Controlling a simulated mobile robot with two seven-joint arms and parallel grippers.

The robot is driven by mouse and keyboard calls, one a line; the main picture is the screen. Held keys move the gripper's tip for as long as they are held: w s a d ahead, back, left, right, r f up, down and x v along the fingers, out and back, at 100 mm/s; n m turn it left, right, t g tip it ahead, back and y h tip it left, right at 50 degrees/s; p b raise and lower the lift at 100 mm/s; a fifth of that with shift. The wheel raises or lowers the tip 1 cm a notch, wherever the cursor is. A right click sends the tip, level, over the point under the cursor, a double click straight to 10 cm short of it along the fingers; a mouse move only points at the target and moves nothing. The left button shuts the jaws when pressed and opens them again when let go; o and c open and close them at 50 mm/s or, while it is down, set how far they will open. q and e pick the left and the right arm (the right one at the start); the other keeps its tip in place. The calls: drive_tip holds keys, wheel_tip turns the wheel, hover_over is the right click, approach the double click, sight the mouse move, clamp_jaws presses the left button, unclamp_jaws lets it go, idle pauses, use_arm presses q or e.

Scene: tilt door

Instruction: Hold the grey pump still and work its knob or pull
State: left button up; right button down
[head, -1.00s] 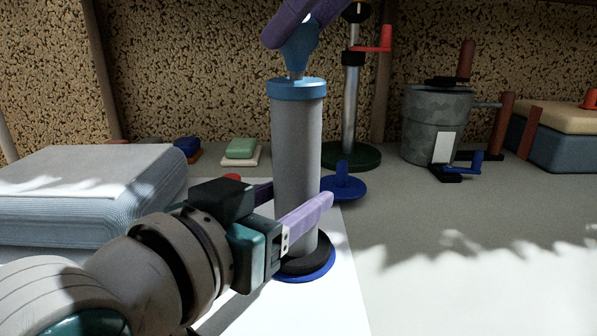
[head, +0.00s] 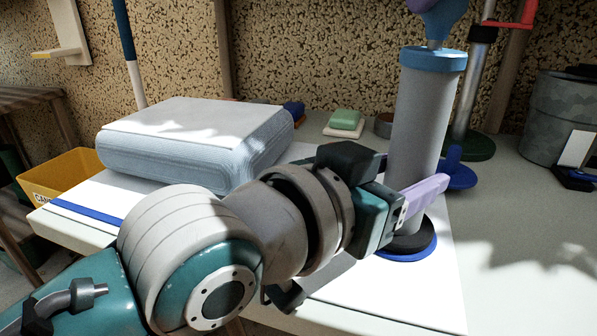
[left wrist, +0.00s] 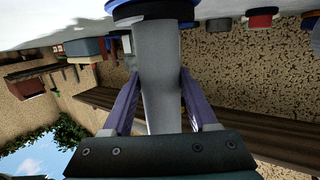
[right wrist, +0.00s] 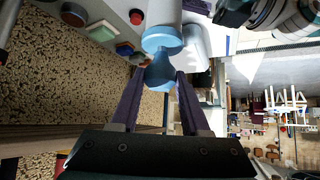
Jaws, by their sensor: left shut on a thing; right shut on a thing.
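The grey pump (head: 418,125) is an upright grey cylinder with a blue collar (head: 433,60) and a dark and blue round base on the white sheet. My left gripper (head: 418,192) is shut on the lower part of the pump's body, whose grey side shows between the fingers in the left wrist view (left wrist: 157,90). The blue knob (head: 445,22) sits above the collar on a short bit of pale shaft. My right gripper (right wrist: 161,80) is shut on this knob (right wrist: 160,70); in the head view it is mostly cut off by the top edge.
A folded pale-blue cloth stack (head: 195,145) lies left of the pump. A green block (head: 346,120) and a metal stand with a green base (head: 470,147) are behind. A grey drum (head: 560,115) stands at right. A yellow bin (head: 62,172) is beyond the table's left edge.

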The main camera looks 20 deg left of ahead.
drive_tip(key=shift+r, duration=4.9)
drive_tip(key=shift+f, duration=0.1)
drive_tip(key=shift+f, duration=5.1)
drive_tip(key=shift+r, duration=5.1)
drive_tip(key=shift+f, duration=0.1)
